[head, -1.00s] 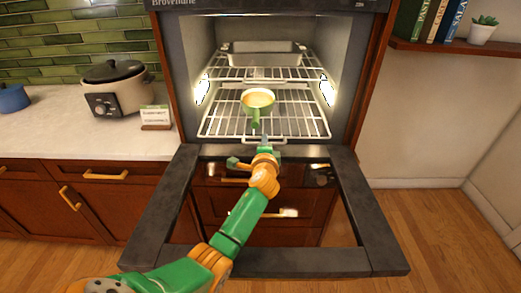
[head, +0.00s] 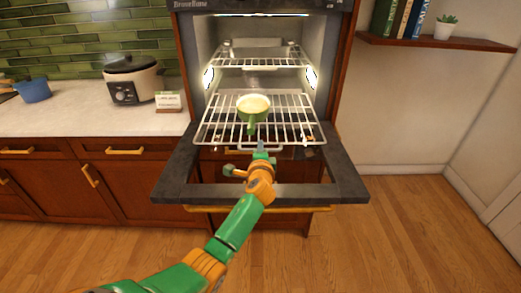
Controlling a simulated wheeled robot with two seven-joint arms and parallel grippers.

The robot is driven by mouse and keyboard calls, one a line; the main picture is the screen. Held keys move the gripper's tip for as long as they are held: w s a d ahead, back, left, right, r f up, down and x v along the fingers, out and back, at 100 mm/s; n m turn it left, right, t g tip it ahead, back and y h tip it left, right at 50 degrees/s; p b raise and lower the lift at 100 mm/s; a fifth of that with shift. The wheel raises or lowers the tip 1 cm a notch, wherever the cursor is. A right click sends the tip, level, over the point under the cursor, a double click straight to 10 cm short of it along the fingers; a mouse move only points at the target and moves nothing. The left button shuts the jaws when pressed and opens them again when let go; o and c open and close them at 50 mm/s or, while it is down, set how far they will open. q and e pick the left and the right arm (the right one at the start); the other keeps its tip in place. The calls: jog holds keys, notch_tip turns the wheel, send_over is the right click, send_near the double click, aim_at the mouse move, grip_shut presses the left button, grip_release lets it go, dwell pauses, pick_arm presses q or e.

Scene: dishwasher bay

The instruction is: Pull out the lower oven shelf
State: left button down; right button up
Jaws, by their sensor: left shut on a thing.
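The lower oven shelf (head: 215,133), a wire rack, sticks out of the oven over the open door. A green-handled pan (head: 254,106) with pale yellowish contents sits on it near the middle. My left gripper (head: 262,149) is at the middle of the shelf's front edge, shut on it; the fingertips are small and partly hidden by my wrist. My right gripper is not in view.
The upper shelf (head: 285,62) stays inside the oven with a metal baking tin (head: 257,48) on it. The open oven door (head: 351,184) lies flat below the lower shelf. A counter (head: 75,119) with a slow cooker (head: 133,80) is at left. Floor at right is clear.

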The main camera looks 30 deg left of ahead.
pick_arm(q)
jog(key=shift+s+d+f, duration=0.15)
jog(key=shift+s, duration=0.1)
jog(key=c, duration=1)
grip_release()
jog(key=shift+o, duration=0.5)
jog(key=shift+w+f, duration=0.1)
jog(key=shift+w, duration=0.1)
jog(key=v, duration=0.7)
jog(key=shift+s+p, duration=0.1)
jog(key=shift+p, duration=0.25)
